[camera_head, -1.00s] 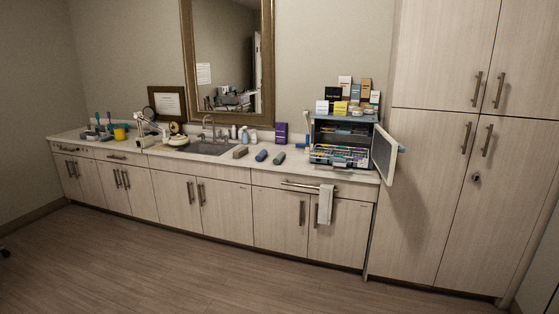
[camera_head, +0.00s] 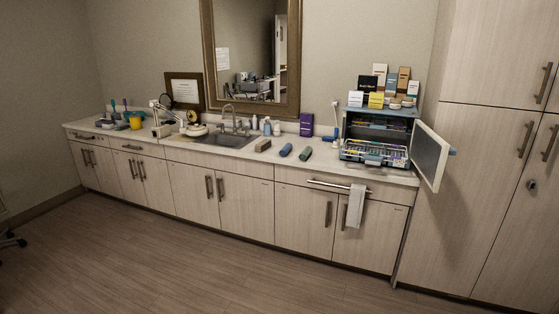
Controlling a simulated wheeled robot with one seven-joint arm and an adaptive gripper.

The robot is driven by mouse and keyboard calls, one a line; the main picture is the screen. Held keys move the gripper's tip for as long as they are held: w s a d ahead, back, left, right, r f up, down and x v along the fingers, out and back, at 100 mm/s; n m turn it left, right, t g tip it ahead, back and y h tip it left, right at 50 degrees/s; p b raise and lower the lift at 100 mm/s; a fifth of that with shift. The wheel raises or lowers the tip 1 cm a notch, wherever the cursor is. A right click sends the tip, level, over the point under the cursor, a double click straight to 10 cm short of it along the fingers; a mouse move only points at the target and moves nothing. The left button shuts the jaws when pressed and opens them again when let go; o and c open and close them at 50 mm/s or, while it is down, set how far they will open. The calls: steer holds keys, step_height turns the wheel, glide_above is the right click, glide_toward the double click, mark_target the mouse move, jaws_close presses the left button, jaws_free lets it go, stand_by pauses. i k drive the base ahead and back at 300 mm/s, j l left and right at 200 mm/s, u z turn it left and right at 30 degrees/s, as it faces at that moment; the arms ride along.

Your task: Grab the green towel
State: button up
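A green rolled towel (camera_head: 305,153) lies on the counter (camera_head: 350,172) to the right of the sink. A blue rolled towel (camera_head: 286,150) lies just left of it, and a brown-grey one (camera_head: 263,146) lies further left, nearer the sink. The three lie apart in a row. My gripper is not in view.
An open cabinet box (camera_head: 378,138) stands right of the towels, its door (camera_head: 429,156) swung out past the counter edge. A purple box (camera_head: 306,124) stands behind the towels. A white cloth (camera_head: 355,206) hangs on the front rail. The floor (camera_head: 190,265) before the cabinets is clear.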

mark_target(306, 153)
steer(key=i+j+u, duration=0.25)
steer(key=i, duration=0.85)
steer(key=i+u, duration=0.2)
steer(key=i, duration=0.85)
steer(key=i+j+z, duration=0.15)
steer(key=i+z, duration=0.2)
steer(key=i, duration=0.2)
steer(key=i+j+z, duration=0.4)
steer(key=i, duration=0.15)
steer(key=i+j+z, duration=0.35)
steer(key=i+j, duration=0.05)
steer(key=i, duration=0.1)
